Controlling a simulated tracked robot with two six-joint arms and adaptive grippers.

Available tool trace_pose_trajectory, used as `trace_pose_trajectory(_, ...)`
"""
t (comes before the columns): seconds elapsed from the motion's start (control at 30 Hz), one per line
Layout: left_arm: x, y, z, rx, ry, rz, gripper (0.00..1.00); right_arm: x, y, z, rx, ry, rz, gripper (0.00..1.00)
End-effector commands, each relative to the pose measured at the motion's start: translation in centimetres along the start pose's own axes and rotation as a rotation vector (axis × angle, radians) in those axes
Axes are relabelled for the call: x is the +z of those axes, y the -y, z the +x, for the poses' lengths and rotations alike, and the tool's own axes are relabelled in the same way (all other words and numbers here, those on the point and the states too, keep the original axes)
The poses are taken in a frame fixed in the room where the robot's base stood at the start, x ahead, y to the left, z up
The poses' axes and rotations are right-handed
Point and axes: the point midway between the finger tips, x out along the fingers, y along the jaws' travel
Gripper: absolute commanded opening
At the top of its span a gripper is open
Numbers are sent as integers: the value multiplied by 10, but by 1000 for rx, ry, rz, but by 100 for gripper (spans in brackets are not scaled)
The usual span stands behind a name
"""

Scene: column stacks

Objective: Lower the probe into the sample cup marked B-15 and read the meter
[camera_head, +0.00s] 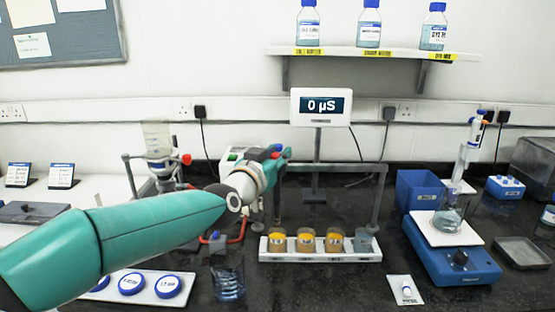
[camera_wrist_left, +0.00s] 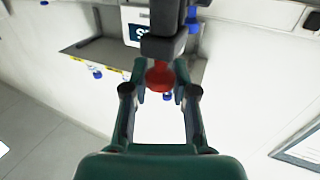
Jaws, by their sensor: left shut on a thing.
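The meter (camera_head: 320,106) stands on a pole at the back and reads 0 µS. A white rack (camera_head: 320,257) holds a row of sample cups, three with orange-yellow contents (camera_head: 305,240) and a clear greyish one (camera_head: 363,241) at the right end. Their markings are too small to read. My left gripper (camera_head: 277,160) is behind and above the rack's left end. In the left wrist view, its fingers (camera_wrist_left: 160,82) are shut on a red knob (camera_wrist_left: 158,76) below a dark block (camera_wrist_left: 165,47). I cannot make out the probe's tip. My right gripper is out of view.
A grey bar frame (camera_head: 378,200) stands behind the rack. A blue stirrer (camera_head: 460,264) with a flask is at right, beside a blue bin (camera_head: 414,188). A glass beaker (camera_head: 229,280) and blue-lidded dishes (camera_head: 131,284) sit in front of my left arm. A small white card (camera_head: 405,290) lies front right.

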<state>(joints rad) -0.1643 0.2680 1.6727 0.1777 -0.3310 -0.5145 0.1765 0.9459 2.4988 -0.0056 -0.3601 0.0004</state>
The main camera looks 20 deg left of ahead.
Motion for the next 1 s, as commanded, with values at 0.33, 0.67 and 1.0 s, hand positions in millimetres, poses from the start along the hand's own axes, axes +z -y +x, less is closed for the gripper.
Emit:
trace_pose_trajectory(0.33, -9, 3, -1, -7, -19, 0, 35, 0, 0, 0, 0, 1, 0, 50)
trace_pose_trajectory(0.67, -4, 2, -1, -4, -9, -1, 52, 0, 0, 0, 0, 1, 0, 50)
trace_pose_trajectory(1.0, -4, 2, -24, -4, -8, -1, 52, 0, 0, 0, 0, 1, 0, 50)
